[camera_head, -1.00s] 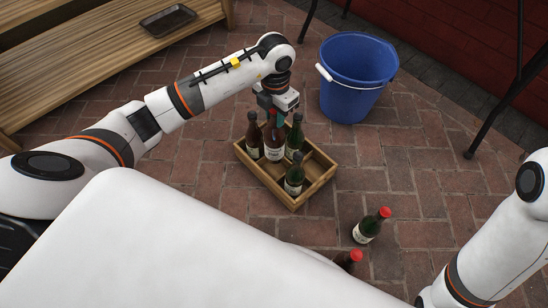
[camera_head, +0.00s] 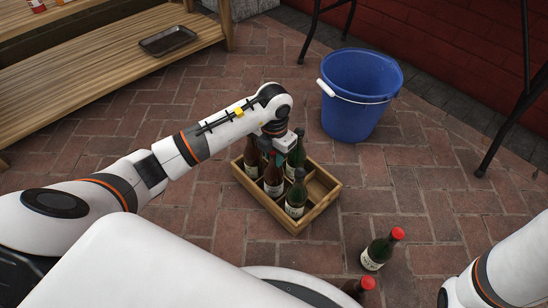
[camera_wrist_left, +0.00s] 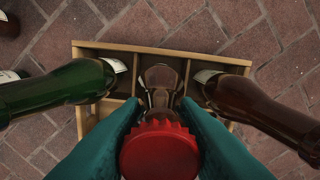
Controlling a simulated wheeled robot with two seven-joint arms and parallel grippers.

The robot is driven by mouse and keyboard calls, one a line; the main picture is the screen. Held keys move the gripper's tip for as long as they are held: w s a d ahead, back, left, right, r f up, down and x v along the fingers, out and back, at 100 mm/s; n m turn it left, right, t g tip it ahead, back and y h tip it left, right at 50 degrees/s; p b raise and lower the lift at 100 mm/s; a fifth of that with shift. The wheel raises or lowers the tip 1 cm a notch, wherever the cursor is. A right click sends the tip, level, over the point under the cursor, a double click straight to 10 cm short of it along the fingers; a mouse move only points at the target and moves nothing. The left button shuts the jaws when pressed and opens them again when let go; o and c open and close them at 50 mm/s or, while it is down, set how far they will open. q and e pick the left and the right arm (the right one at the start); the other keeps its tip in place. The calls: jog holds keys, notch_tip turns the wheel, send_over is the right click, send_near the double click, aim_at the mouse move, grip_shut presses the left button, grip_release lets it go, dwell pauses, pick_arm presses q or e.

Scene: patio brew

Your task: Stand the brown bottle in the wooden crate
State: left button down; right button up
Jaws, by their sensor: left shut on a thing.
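The brown bottle (camera_head: 273,181) is upright in a middle compartment of the wooden crate (camera_head: 322,207), among other bottles. My left gripper (camera_head: 274,157) is above it, shut on its neck just below the cap. In the left wrist view the red cap (camera_wrist_left: 160,150) shows between my teal fingers, with the bottle's neck and shoulder below it inside the crate frame (camera_wrist_left: 150,48). Whether its base touches the crate floor is hidden. My right gripper is out of view; only part of that arm shows at the right edge.
Another brown bottle (camera_head: 252,157) and green bottles (camera_head: 296,195) (camera_head: 297,153) stand in the crate close around my gripper. A blue bucket (camera_head: 356,100) stands behind.

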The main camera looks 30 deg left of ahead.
pick_arm(q)
jog(key=c, duration=1.1)
grip_release()
